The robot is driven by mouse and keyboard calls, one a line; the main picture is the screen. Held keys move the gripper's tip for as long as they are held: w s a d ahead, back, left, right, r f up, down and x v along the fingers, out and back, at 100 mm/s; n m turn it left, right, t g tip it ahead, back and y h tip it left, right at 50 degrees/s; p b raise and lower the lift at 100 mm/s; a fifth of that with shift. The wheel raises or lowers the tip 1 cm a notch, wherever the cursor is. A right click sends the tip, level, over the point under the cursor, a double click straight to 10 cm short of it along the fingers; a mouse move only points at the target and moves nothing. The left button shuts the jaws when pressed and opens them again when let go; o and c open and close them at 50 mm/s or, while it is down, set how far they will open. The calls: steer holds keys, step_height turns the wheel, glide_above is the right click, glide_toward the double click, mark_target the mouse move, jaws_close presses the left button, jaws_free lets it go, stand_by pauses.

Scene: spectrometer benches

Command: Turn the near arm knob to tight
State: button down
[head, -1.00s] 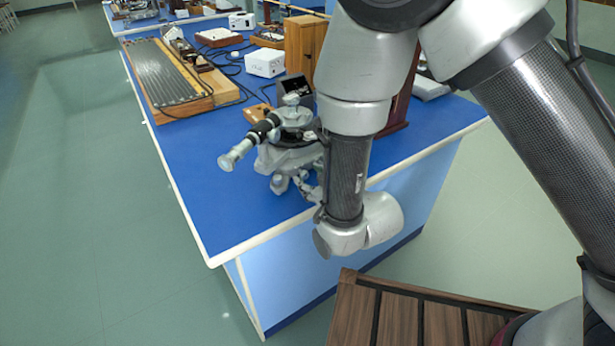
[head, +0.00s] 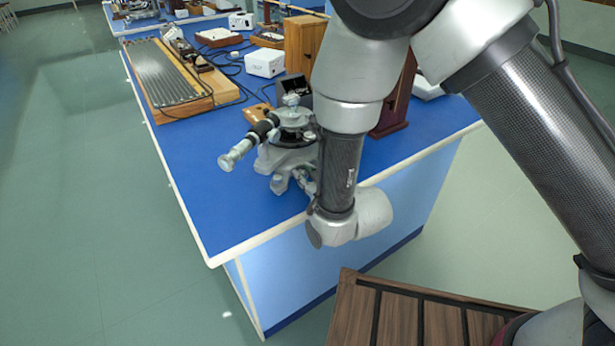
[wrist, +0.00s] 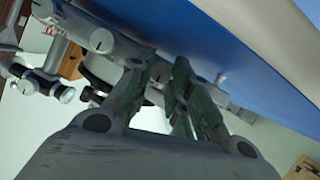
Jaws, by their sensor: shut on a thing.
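The grey spectrometer (head: 284,157) stands near the corner of the blue bench, its telescope (head: 240,148) pointing to the lower left. In the wrist view its metal underside and a pale round knob (wrist: 102,40) show at the upper left. My gripper (wrist: 161,70) is beneath the instrument, its two fingers close together and closed on a small part between the tips. That part, apparently the near arm knob, is mostly hidden by the fingers, and its markings cannot be read. In the head view my forearm and wrist hide the gripper and the knob.
The blue bench (head: 215,215) has a pale edge close to my wrist. A wooden cabinet (head: 303,45), a white box (head: 265,63) and a long ridged board (head: 170,78) stand farther back. The floor left of the bench is clear.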

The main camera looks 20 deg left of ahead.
steer(key=m, duration=0.1)
steer(key=m+g+y, duration=0.1)
steer(key=shift+w+d+m, duration=0.2)
steer(key=shift+m, duration=0.2)
steer(key=m+g+y, duration=0.1)
steer(key=m+g, duration=0.1)
steer(key=m, duration=0.1)
steer(key=shift+w+d+f+y, duration=0.1)
steer(key=shift+y, duration=0.3)
steer(key=m+y, duration=0.1)
steer(key=m, duration=0.2)
steer(key=shift+w+d+f+g+y, duration=0.1)
steer(key=shift+g+y, duration=0.3)
steer(key=shift+f+m+g+y, duration=0.15)
steer(key=shift+m+y, duration=0.3)
steer(key=shift+m, duration=0.5)
steer(key=shift+m+g+y, duration=0.15)
steer(key=shift+m+y, duration=0.3)
steer(key=shift+m, duration=0.5)
steer(key=c, duration=1.3)
jaws_free()
